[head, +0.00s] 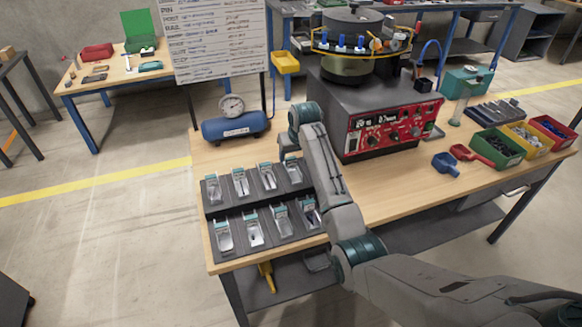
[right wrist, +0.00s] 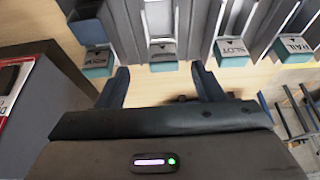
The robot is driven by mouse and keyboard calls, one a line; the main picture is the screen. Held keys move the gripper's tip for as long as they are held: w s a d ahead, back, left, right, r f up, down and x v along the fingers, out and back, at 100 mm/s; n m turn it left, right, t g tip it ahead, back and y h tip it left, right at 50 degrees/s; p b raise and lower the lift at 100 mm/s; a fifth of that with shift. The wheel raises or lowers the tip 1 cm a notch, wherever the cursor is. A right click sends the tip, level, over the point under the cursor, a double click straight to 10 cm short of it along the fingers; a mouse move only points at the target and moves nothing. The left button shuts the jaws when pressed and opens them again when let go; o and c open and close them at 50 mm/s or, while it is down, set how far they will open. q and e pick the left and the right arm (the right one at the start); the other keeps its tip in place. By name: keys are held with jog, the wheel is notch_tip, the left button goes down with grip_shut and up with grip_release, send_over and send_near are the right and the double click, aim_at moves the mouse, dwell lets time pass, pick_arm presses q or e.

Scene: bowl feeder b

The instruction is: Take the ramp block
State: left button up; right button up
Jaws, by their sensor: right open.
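Several metal blocks with teal label tags stand in two rows in a dark rack (head: 232,207) on the wooden bench. I cannot read a ramp label, so I cannot tell for certain which is the ramp block. My right gripper (right wrist: 161,80) is open and empty behind the rack's back row. In the right wrist view, its fingers flank the line of a grey block (right wrist: 160,22) with a teal tag (right wrist: 163,56), which lies just beyond the fingertips. In the head view my right arm hides the gripper's fingertips. My left gripper is not in view.
A feeder controller with a red panel (head: 386,128) carries a bowl feeder (head: 350,66) right of my right arm. A blue tank with a gauge (head: 236,128) stands behind the rack. Parts bins (head: 496,147) and scoops sit at the right. Bare bench top lies front-right of the rack.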

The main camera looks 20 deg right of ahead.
aim_at(291, 158)
jog(key=shift+x, duration=1)
jog(key=shift+p+x, duration=0.7)
jog(key=shift+x, duration=1.65)
jog(key=shift+a+r, duration=0.15)
jog(key=shift+a, duration=0.05)
jog(key=c, duration=1.2)
